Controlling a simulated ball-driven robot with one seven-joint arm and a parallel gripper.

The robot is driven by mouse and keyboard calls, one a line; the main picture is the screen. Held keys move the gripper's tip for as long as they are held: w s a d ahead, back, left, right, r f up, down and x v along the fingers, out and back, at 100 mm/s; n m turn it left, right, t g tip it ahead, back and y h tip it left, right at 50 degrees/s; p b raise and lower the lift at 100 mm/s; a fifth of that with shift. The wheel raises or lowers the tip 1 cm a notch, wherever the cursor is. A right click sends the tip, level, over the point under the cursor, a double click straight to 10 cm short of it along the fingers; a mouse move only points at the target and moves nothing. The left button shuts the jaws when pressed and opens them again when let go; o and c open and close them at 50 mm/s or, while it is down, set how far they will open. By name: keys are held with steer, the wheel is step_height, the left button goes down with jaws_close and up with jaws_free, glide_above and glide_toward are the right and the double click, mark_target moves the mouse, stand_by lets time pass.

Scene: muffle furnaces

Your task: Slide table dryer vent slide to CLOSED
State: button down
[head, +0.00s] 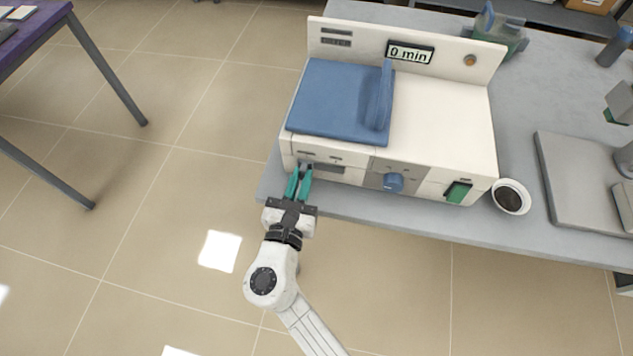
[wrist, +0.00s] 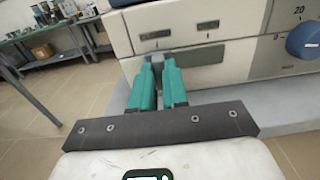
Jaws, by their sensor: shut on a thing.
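The table dryer (head: 440,115) is a white box with a blue lid (head: 335,98), standing on a grey table. Its vent slide is a small grey knob (wrist: 181,60) low on the left of the front panel, below two small dark label plates. My gripper (head: 300,176) has teal fingers and reaches the panel's left end. In the wrist view the fingers (wrist: 159,72) are shut on the grey knob, which shows between and behind their tips. A dark slot (wrist: 205,55) runs right from the knob. The label words are too small to read.
A blue dial (head: 393,183) and a green switch (head: 457,192) sit further right on the dryer front. A white bowl (head: 510,197) stands right of the dryer. A purple table (head: 35,25) is at the far left, with open floor between.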

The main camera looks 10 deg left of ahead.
steer(key=shift+a, duration=0.2)
steer(key=c, duration=1.1)
jaws_free()
steer(key=s, duration=1)
steer(key=shift+s+a, duration=0.25)
steer(key=shift+s, duration=0.15)
